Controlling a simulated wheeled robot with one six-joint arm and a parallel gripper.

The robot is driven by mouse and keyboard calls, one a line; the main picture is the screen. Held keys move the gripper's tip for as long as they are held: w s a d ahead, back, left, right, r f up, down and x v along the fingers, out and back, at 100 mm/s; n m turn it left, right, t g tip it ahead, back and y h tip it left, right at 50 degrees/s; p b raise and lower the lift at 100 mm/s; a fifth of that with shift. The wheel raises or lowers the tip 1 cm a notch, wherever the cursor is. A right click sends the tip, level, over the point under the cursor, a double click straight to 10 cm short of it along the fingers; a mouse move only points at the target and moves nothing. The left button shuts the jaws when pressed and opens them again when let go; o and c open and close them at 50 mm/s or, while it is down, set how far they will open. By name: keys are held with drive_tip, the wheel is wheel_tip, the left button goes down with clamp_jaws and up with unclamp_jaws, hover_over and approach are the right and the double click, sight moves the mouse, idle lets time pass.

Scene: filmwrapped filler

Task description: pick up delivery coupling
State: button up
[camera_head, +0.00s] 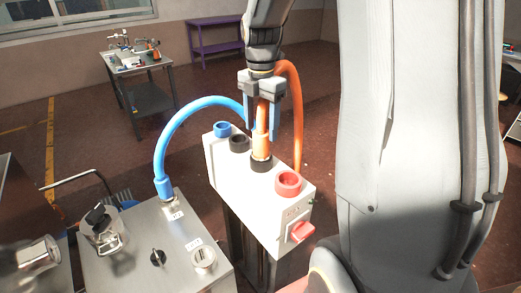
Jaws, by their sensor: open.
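An orange coupling (261,146), which I take to be the delivery coupling, stands upright in a dark socket on top of a white box. An orange hose (297,110) arches behind my gripper and drops behind the box. My gripper (264,126) points down over the coupling with its jaws open. One finger shows on each side of the coupling's upper part. I cannot tell whether either finger touches it.
The white box (243,185) also carries blue, black and red (288,183) ports and a red front part. A blue hose (180,122) arches from the steel cabinet (130,262) towards the box. My arm fills the right side.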

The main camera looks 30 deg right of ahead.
sight(261, 143)
drive_tip(key=shift+w+d+f+p, duration=0.1)
drive_tip(key=shift+f+p, duration=0.95)
drive_tip(key=shift+f, duration=2.35)
drive_tip(key=shift+r, duration=0.1)
drive_tip(key=c, duration=1.5)
